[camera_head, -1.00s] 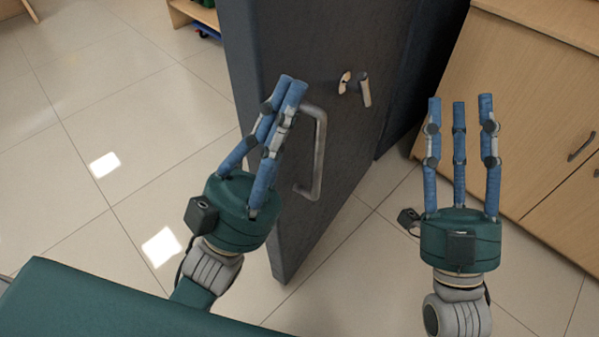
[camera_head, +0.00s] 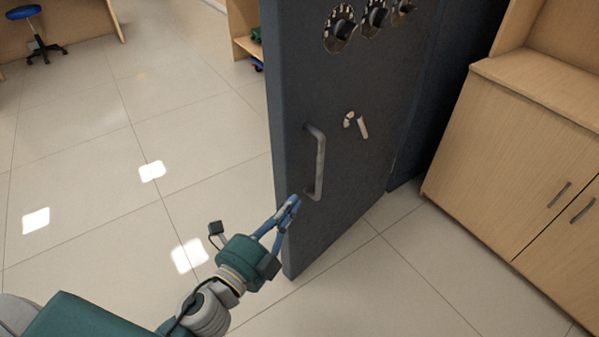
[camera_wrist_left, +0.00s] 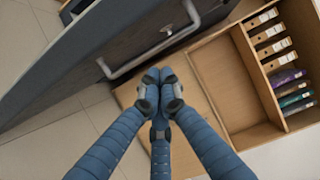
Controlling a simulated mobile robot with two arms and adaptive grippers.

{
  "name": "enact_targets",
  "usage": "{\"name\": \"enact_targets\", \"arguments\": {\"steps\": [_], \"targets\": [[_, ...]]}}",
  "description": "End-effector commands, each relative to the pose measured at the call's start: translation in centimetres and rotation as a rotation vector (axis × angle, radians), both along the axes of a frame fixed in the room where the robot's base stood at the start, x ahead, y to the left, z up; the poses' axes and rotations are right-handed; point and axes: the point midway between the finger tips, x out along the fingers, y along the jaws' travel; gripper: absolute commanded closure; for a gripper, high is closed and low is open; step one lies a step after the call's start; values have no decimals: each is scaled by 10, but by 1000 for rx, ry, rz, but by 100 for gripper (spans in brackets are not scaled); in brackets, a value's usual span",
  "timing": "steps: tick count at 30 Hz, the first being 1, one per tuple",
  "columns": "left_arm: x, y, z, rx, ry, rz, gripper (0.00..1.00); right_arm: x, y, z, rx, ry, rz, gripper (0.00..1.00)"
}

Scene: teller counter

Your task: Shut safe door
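The dark grey safe door (camera_head: 340,220) stands open in the head view. It has a metal bar handle (camera_head: 320,160) near its left edge and a small lever (camera_head: 357,124) to the right of that. My left gripper (camera_head: 292,203) is at the door's left edge, by the handle's lower end. In the left wrist view its fingertips (camera_wrist_left: 160,80) are together with nothing between them. There the handle (camera_wrist_left: 145,62) passes just beyond the fingertips; I cannot tell whether they touch. The safe's inside is hidden, and my right gripper is out of view.
Wooden cabinets (camera_head: 520,170) stand to the right of the door. The tiled floor (camera_head: 100,200) is open on the left, with a blue stool (camera_head: 24,12) far back. The left wrist view shows a wooden shelf (camera_wrist_left: 240,85) with several binders (camera_wrist_left: 270,35).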

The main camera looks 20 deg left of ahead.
Motion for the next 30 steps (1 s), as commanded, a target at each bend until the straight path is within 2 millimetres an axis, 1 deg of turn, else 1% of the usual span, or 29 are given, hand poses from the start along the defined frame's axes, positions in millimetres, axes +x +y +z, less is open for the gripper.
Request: {"name": "enact_targets", "arguments": {"steps": [5, 9, 16, 18, 21, 25, 30], "targets": [[26, -6, 3, 0, -5, -3, 100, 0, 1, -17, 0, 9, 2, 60], [53, -13, 4, -2, -6, -4, 100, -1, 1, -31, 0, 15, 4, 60], [96, -23, 3, -2, -5, -2, 100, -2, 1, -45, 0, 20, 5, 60], [99, -9, 0, 2, -1, -2, 100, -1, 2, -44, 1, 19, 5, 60], [104, 2, 0, 1, -1, -2, 100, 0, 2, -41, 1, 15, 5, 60], [108, 11, 1, -2, -1, -3, 100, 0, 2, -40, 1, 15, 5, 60], [110, 13, 1, -4, -1, -4, 100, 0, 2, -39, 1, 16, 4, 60]]}}
